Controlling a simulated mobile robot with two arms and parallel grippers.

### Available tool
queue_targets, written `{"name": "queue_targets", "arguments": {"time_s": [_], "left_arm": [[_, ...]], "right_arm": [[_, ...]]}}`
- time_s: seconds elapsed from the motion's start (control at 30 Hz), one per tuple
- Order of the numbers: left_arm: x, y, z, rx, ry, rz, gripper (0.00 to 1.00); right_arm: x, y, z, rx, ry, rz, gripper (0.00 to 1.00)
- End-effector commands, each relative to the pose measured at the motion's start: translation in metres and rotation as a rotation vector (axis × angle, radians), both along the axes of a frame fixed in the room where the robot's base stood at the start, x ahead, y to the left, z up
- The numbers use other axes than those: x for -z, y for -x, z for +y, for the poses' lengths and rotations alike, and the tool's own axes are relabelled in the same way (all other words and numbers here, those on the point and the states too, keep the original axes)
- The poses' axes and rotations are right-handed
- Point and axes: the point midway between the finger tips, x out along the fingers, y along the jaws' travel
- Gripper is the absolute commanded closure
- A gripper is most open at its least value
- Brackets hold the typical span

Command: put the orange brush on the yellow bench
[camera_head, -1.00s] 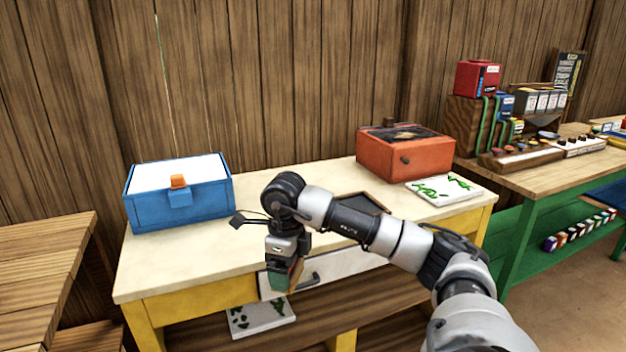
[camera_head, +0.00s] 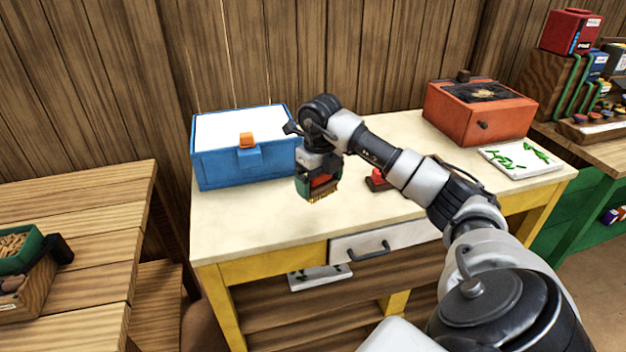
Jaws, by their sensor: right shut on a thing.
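The yellow bench (camera_head: 265,220) has a cream top, yellow legs and a pale drawer, and stands in the middle. My right gripper (camera_head: 321,180) points down over the bench top, in front of the blue box's right end. It is shut on the orange brush (camera_head: 323,183), whose orange-red body shows between the fingers with tan bristles below. The fingers hide part of the brush. The bristles appear above the bench top, but the exact gap is hard to tell. My left gripper is not in view.
A blue box (camera_head: 225,170) with an orange clasp stands at the bench's back left. An orange-red box (camera_head: 455,118) and a white card (camera_head: 520,172) with green marks are at the right. A small red thing (camera_head: 376,181) sits behind my arm. The bench's front left is clear.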

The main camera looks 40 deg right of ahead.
Motion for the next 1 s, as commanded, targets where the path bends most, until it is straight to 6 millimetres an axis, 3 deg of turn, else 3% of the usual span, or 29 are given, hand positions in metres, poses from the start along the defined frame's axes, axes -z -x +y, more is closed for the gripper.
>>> {"name": "queue_targets", "arguments": {"time_s": [0.1, 0.3, 0.53, 0.8, 1.0], "left_arm": [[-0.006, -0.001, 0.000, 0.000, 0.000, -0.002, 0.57], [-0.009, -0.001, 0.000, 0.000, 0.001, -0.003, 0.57], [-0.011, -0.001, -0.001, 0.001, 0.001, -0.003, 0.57], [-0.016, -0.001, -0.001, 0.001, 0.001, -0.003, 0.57], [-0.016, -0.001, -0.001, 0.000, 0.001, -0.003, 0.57]], "right_arm": [[0.014, -0.028, 0.003, 0.001, -0.006, -0.001, 0.38], [0.032, -0.056, 0.004, 0.001, -0.002, -0.001, 0.38], [0.043, -0.062, 0.004, -0.001, 0.001, 0.002, 0.38], [0.076, -0.061, 0.004, -0.001, 0.001, 0.000, 0.38], [0.077, -0.062, 0.004, -0.002, 0.001, -0.002, 0.38]]}}
